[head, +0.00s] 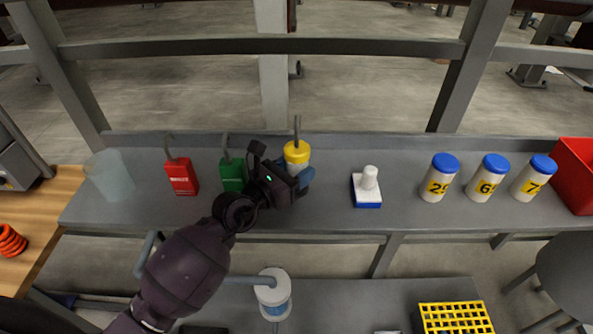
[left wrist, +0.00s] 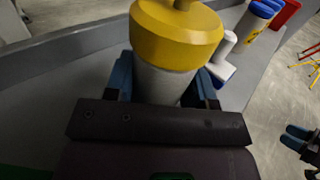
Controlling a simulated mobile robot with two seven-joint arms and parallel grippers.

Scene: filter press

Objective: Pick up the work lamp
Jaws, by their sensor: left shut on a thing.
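The work lamp (head: 297,152) has a yellow cap, a pale body and a grey hook on top. It stands upright at the grey shelf, towards the back. My left gripper (head: 303,180) is shut around its pale body, below the cap. In the left wrist view the yellow cap (left wrist: 177,35) fills the top middle, with a blue finger (left wrist: 122,75) on each side of the body. The lamp's base is hidden, so I cannot tell whether it touches the shelf. Blue-tipped dark parts at the right edge of that view look like my right gripper (left wrist: 299,133).
A green padlock-like block (head: 233,175) and a red one (head: 181,177) stand left of the lamp. A white-handled blue brush (head: 367,187), several blue-capped bottles (head: 439,178) and a red bin (head: 574,175) are to the right. A rail runs behind the grey shelf (head: 330,215).

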